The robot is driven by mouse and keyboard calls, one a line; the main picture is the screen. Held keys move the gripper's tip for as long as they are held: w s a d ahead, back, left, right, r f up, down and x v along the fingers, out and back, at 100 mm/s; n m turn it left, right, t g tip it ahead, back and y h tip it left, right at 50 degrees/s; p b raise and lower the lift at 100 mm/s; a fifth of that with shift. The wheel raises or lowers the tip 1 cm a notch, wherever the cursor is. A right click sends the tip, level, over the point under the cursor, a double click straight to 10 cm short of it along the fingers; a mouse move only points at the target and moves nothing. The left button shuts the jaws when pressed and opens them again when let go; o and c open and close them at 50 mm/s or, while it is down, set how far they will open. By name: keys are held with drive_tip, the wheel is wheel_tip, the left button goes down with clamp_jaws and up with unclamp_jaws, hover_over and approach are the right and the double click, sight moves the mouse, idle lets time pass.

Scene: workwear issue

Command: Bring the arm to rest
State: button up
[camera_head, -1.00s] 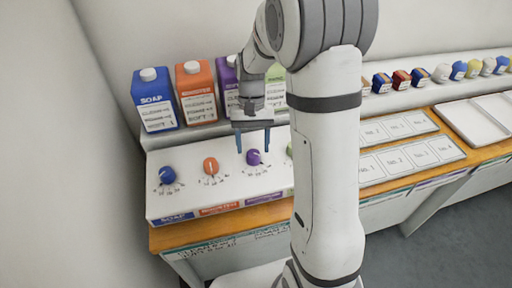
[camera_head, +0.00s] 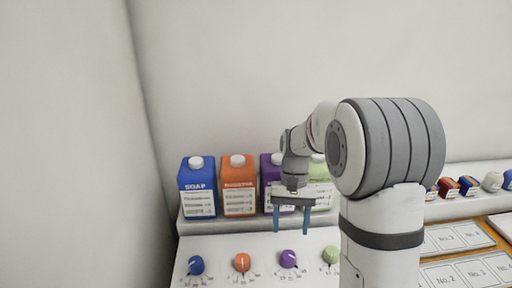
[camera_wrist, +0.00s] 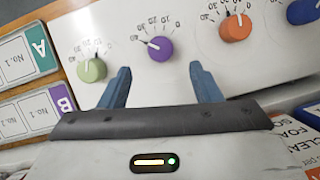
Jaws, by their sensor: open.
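My gripper (camera_head: 291,218) is open and empty, fingers pointing down, in front of the purple carton and the pale green carton. It hangs above the white dial panel (camera_head: 225,248). In the wrist view my gripper (camera_wrist: 160,88) shows two blue fingers set apart, with the purple dial (camera_wrist: 160,48) seen between and beyond them. The green dial (camera_wrist: 91,69) lies left of the fingers there, and the orange dial (camera_wrist: 235,27) lies to the right. No finger visibly touches a dial. My arm rises at the right of the head view and hides part of the panel.
A blue soap carton (camera_head: 197,189), an orange carton (camera_head: 238,187), a purple carton (camera_head: 268,172) and a pale green carton (camera_head: 320,196) stand on the ledge behind the panel. Small coloured containers (camera_head: 468,185) line the ledge at right. Numbered trays (camera_head: 447,238) lie below them. A wall closes the left.

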drive_tip(key=s+r+n+t, duration=0.1)
drive_tip(key=s+r+t, duration=0.1)
drive_tip(key=s, duration=0.6)
drive_tip(key=s+d+r+n+t+h, duration=0.1)
drive_tip(key=s+r+t, duration=0.2)
drive_tip(key=s, duration=0.6)
drive_tip(key=shift+s+t, duration=0.2)
drive_tip(key=shift+t, duration=1)
drive_tip(key=shift+c, duration=0.4)
